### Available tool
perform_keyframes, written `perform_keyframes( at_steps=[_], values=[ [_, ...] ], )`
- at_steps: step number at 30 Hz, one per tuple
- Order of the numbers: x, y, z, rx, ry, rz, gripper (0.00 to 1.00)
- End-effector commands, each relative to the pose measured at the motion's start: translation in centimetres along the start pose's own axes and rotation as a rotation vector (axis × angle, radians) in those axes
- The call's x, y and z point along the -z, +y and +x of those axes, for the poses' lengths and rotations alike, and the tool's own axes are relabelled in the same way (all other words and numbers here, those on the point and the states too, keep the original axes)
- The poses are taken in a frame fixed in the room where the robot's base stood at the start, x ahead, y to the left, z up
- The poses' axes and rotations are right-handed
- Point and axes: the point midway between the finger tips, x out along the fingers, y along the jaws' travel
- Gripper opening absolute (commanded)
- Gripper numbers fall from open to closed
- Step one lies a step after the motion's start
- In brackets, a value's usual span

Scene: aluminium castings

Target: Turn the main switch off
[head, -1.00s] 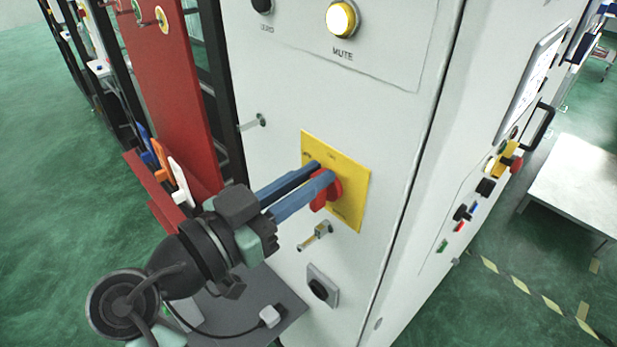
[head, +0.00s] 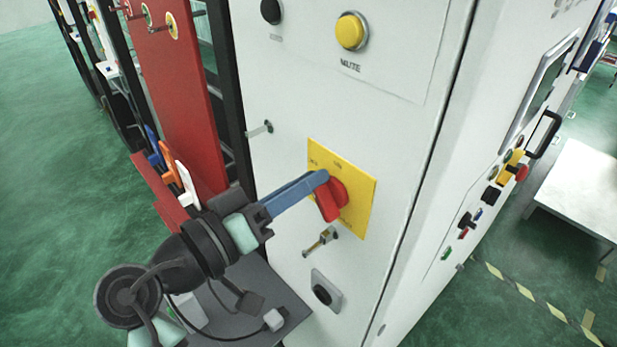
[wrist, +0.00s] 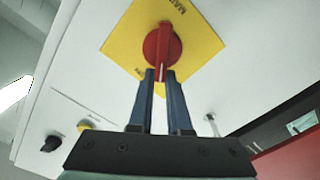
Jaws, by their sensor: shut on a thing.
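The main switch is a red rotary knob (head: 331,203) on a yellow plate (head: 360,205), on the front of a pale cabinet. It also shows in the wrist view (wrist: 162,45), with its grip bar pointing toward my fingers. My gripper (head: 322,180) reaches in from the lower left, its blue fingertips at the knob. In the wrist view my gripper (wrist: 160,76) has one finger on each side of the bar's near end, shut on it. The plate's lettering is partly readable; the position marks are too small to read.
A yellow MUTE button (head: 351,31), unlit, sits above the switch. A small key-like fitting (head: 321,241) and a black round socket (head: 323,294) are just below it. A red panel (head: 180,90) stands close on the left. A grey shelf (head: 250,300) lies under my arm.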

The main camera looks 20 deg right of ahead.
Motion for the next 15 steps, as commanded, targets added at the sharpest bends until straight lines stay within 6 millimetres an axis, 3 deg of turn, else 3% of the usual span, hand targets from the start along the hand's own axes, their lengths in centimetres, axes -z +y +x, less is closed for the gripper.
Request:
perform_keyframes(
  at_steps=[1,15],
  values=[
    [-0.70,-0.47,-0.01,0.006,-0.018,-0.055,0.00],
    [-0.91,-1.23,0.03,0.006,-0.017,-0.351,0.00]
  ],
)
